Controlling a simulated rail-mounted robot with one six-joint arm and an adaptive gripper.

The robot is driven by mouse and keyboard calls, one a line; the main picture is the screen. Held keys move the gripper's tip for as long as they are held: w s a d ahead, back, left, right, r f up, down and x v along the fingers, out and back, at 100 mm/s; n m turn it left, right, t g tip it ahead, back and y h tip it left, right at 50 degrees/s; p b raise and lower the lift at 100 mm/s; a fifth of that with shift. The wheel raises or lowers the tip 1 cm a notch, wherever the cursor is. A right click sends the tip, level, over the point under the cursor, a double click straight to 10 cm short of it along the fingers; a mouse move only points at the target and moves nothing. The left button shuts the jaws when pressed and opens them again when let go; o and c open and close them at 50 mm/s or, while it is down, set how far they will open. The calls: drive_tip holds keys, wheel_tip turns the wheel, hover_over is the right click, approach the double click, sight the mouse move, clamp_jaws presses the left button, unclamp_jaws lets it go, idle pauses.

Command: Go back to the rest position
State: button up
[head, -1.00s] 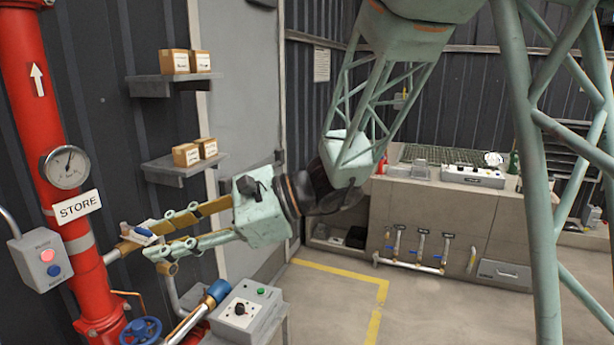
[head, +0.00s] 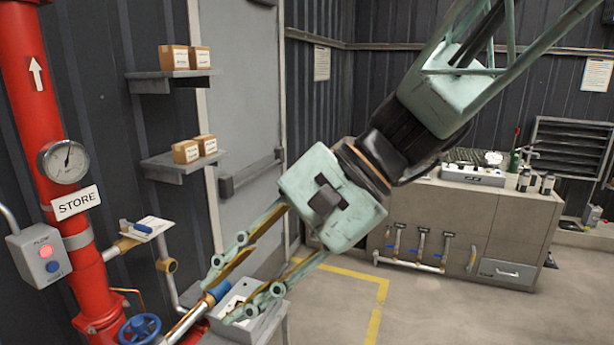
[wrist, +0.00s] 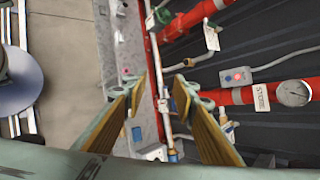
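My gripper (head: 222,302) is at the lower middle of the head view, pointing down and left. Its two fingers are spread apart with nothing between them. In the head view they overlap the grey control box (head: 268,295) and the blue-ended pipe; I cannot tell whether they touch. In the wrist view my gripper (wrist: 158,84) also shows open, its fingers on either side of a thin pipe seen beyond them. A small valve with a white tag (head: 153,226) sits on a brass branch pipe, up and left of the fingertips, clear of them.
A red pipe (head: 40,120) with a gauge (head: 63,161), STORE sign (head: 76,203) and button box (head: 40,258) stands at left. A blue handwheel (head: 140,329) is below. Shelves (head: 178,165) hold small boxes. A workbench (head: 513,215) stands at right; the floor before it is clear.

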drive_tip(key=s+d+f+n+t+h+b, duration=0.1)
drive_tip(key=s+d, duration=0.5)
drive_tip(key=d, duration=1)
drive_tip(key=s+d+f+n+t+h+b, duration=0.1)
drive_tip(key=s+d+n+t+h, duration=0.3)
drive_tip(key=d+h, duration=0.4)
drive_tip(key=s+d+n, duration=0.1)
drive_tip(key=s+d, duration=0.1)
drive_tip(key=d, duration=0.5)
drive_tip(key=shift+d+f, duration=0.4)
drive_tip(key=shift+s, duration=0.1)
drive_tip(key=shift+c, duration=0.7)
